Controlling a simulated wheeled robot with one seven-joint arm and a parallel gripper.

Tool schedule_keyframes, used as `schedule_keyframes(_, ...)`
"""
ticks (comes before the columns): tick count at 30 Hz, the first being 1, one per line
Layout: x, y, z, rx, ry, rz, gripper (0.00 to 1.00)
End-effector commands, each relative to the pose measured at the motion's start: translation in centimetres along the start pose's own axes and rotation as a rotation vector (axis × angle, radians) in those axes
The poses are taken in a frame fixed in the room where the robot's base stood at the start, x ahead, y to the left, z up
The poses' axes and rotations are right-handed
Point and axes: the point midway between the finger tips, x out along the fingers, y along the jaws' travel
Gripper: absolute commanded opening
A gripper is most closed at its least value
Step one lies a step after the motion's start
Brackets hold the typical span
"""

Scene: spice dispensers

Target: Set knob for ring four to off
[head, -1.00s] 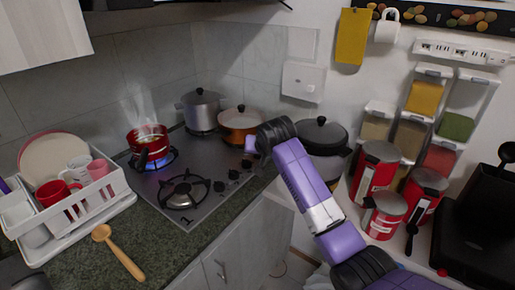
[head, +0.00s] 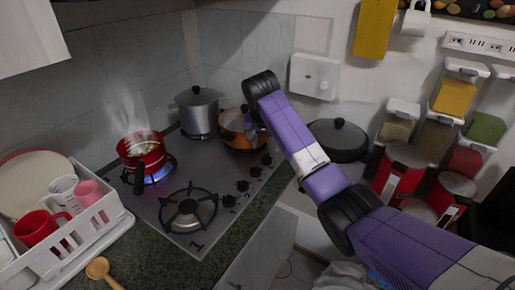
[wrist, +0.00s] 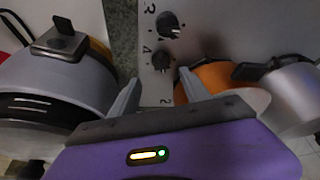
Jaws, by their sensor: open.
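The knob marked 4 (wrist: 162,61) is dark and round, on the metal stove panel in the wrist view. It appears ahead of and between the fingertips of my gripper (wrist: 158,78), which is open and empty. The knob marked 3 (wrist: 168,24) is just beyond it. In the head view, the number four knob (head: 267,159) is at the far end of a row along the stove's right edge. There my gripper is mostly hidden behind my arm, near the orange pot (head: 238,139). I cannot tell the knob's exact setting.
A red pot (head: 141,150) steams over a blue flame at the left. A silver pot (head: 198,115) stands at the back, and a large lidded pot (head: 339,140) is right of the stove. The front burner (head: 188,208) is empty. A dish rack (head: 95,225) is at the left.

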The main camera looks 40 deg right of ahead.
Motion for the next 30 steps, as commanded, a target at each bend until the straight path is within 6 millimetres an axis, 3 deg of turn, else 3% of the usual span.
schedule_keyframes(5,0.9,0.2,0.1,0.002,-0.007,0.006,0.55)
schedule_keyframes(18,6.9,0.1,0.1,0.002,-0.005,0.005,0.55)
schedule_keyframes(30,7.8,0.1,0.1,0.002,-0.003,0.003,0.55)
